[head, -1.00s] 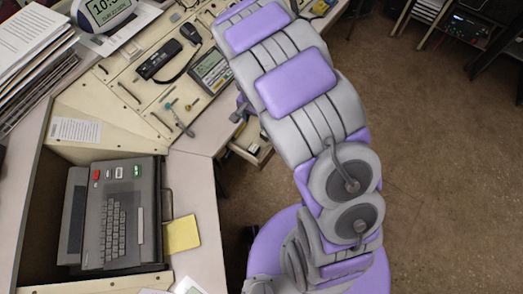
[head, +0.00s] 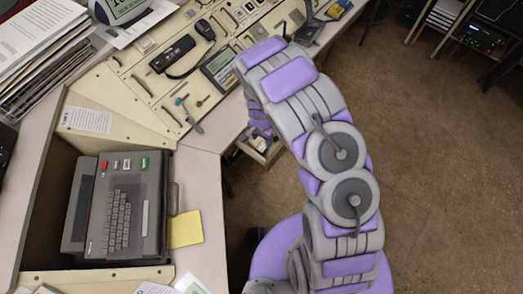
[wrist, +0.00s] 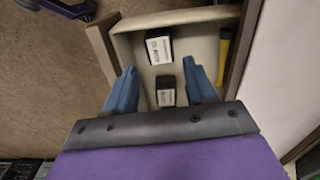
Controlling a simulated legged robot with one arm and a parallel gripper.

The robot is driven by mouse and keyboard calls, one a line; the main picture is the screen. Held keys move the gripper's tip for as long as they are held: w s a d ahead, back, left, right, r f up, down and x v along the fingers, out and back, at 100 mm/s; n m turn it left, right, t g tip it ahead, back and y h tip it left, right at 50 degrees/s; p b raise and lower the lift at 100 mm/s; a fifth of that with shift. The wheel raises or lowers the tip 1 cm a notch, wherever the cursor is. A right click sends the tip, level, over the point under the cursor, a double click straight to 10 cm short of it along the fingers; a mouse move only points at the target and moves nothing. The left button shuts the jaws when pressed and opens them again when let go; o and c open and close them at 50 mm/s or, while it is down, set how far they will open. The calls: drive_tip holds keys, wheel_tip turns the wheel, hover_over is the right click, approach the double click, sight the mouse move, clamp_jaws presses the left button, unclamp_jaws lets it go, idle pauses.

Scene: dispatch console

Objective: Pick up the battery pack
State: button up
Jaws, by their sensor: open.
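In the wrist view, two small dark blocks with white printed labels lie in an open drawer (wrist: 185,20). One block (wrist: 159,50) is farther in, and the other block (wrist: 166,92) is closer to my gripper's base. Either could be the battery pack; I cannot tell which. My gripper (wrist: 160,67) is open, its two blue fingers spread on either side of the nearer block, with nothing held. Its height above the blocks is unclear. In the head view the drawer (head: 273,153) shows under the desk edge, with its contents small and partly hidden by my arm.
A yellow item (wrist: 224,55) lies along the drawer's right side in the wrist view. The drawer walls are close around the fingers. In the head view, the console (head: 140,90) with a handset (head: 173,54) and a keyboard machine (head: 122,205) stand left; open floor (head: 430,180) lies right.

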sight(262, 147)
wheel_tip(262, 147, down, 3)
drive_tip(key=shift+d+f+b, duration=0.1)
drive_tip(key=shift+b, duration=0.2)
drive_tip(key=f+b, duration=0.2)
drive_tip(key=f, duration=0.3)
drive_tip(key=shift+a+f, duration=0.1)
drive_tip(key=shift+a, duration=0.1)
drive_tip(key=c, duration=0.8)
drive_tip(key=shift+r, duration=0.2)
